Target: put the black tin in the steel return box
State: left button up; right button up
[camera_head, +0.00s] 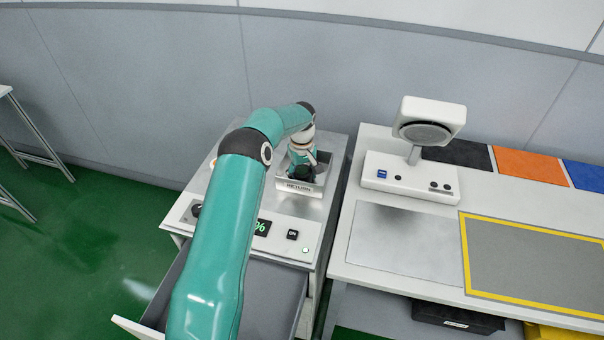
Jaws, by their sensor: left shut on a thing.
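The steel return box (315,190), with a RETURN label on its front, stands on the back right of the left-hand cabinet. My left arm reaches over the cabinet, and my left gripper (303,168) points down at the box opening. It is shut on the black tin (303,173), which shows only as a small dark shape between the box walls. The fingers and the tin are hard to tell apart, and I cannot tell whether the tin touches the box floor. My right gripper is not in view.
The cabinet has a panel with a green display (262,227) and an open grey drawer (280,305) in front. On the right, a white bench (400,290) carries a lamp-like device (428,120), a steel plate (405,245) and a yellow-framed grey area (535,268). A wall stands behind.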

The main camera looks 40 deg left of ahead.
aim_at(302, 170)
pick_arm(q)
jog(key=shift+f, duration=0.2)
jog(key=o, duration=0.9)
jog(key=shift+r, duration=0.1)
jog(key=shift+r, duration=0.1)
jog(key=shift+r+b, duration=0.3)
jog(key=shift+r, duration=0.2)
notch_tip(302, 170, up, 11)
jog(key=shift+b, duration=1)
